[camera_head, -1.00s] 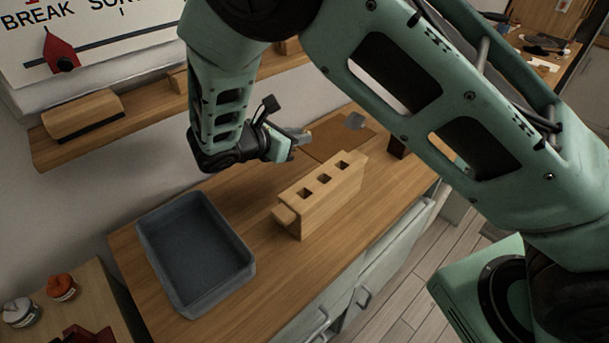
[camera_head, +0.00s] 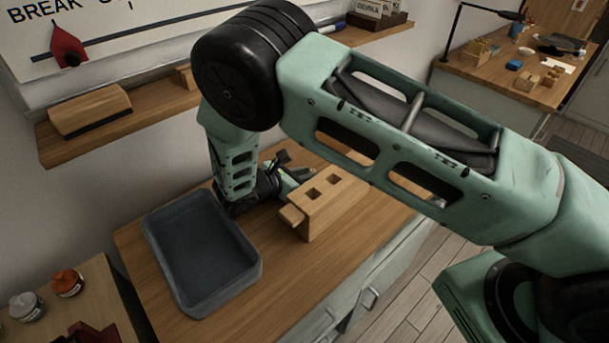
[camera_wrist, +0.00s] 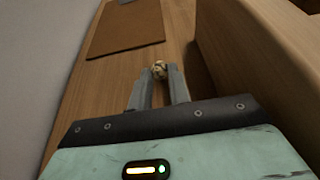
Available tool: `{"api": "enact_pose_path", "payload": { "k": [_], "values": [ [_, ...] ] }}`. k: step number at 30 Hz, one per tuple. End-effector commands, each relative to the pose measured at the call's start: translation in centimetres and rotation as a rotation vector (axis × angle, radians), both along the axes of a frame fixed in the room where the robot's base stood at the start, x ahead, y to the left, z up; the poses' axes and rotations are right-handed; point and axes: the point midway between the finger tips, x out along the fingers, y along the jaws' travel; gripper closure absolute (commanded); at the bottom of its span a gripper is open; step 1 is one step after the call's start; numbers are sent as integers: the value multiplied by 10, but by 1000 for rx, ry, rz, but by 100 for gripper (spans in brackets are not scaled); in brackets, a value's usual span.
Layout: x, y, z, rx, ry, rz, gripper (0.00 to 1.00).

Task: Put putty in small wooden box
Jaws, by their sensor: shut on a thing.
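A small cream lump with dark brown patches (camera_wrist: 159,70), which looks like the putty, is between my fingertips in the wrist view. My gripper (camera_wrist: 160,82) is shut on it, low over the wooden counter. In the head view my gripper (camera_head: 297,177) is behind a wooden block with square holes (camera_head: 318,212), and the lump is hidden there. The block's side fills the right of the wrist view (camera_wrist: 260,60), beside my fingers. I cannot tell whether this block is the small wooden box.
A grey open tray (camera_head: 253,272) stands left of the block on the counter (camera_head: 285,270). A brown mat (camera_wrist: 125,25) lies beyond my fingertips. The wall is close on the left, with a wooden shelf (camera_head: 150,117) above the counter.

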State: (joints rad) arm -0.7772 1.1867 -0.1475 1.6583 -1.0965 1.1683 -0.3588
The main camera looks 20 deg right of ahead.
Motion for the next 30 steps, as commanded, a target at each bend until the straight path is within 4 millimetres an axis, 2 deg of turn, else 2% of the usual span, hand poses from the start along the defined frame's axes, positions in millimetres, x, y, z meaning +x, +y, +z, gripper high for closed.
{"api": "enact_pose_path", "payload": {
  "k": [3,15,16,18,26,29,30],
  "values": [
    [0,0,-9,0,0,0,100],
    [0,0,-15,0,-1,0,100],
    [0,0,-14,1,0,0,76],
    [0,0,-14,1,0,0,59],
    [0,0,-13,1,0,0,59],
    [0,0,-7,1,0,0,59],
    [-2,5,-8,2,-1,1,59]
  ]
}}
